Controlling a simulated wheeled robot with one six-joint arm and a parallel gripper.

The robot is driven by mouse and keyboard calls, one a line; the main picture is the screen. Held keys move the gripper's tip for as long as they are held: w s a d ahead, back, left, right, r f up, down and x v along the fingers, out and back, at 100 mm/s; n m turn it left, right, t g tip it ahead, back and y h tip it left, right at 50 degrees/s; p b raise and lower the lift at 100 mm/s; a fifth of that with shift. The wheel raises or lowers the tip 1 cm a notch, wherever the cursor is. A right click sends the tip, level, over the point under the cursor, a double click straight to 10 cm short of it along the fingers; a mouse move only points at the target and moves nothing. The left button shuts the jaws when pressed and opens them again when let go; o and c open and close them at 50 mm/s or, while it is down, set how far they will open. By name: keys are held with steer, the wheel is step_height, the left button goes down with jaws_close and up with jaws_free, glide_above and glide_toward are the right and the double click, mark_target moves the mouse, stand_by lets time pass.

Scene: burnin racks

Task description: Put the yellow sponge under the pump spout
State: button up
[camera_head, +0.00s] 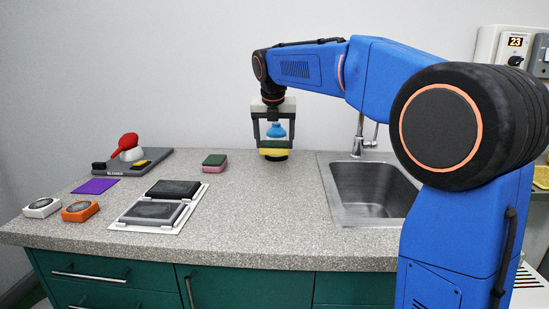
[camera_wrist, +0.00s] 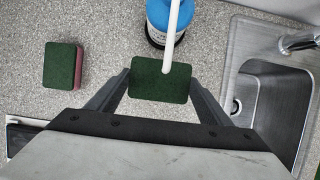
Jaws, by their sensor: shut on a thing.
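The yellow sponge (camera_head: 273,151) shows a yellow side in the head view and a dark green top in the wrist view (camera_wrist: 152,88). My gripper (camera_head: 273,143) points down and is shut on it, one finger at each end, as the wrist view also shows (camera_wrist: 160,78). The pump bottle, with a blue top (camera_head: 277,131) and a dark base, stands just behind the sponge. Its white spout (camera_wrist: 173,38) reaches over the sponge's green top in the wrist view. I cannot tell whether the sponge touches the counter.
A pink sponge with a green top (camera_head: 214,163) lies left of my gripper. A steel sink (camera_head: 372,190) with a tap (camera_head: 360,140) is at the right. A white tray with black pads (camera_head: 120,224) lies at the front left. The counter between is clear.

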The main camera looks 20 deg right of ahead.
mark_target(275, 154)
steer(key=shift+s+f, duration=0.1)
steer(key=shift+f, duration=2.45)
steer(key=shift+w+f, duration=0.25)
steer(key=shift+f, duration=0.2)
steer(key=o, duration=1.1)
steer(key=shift+f, duration=0.1)
steer(key=v, duration=1.2)
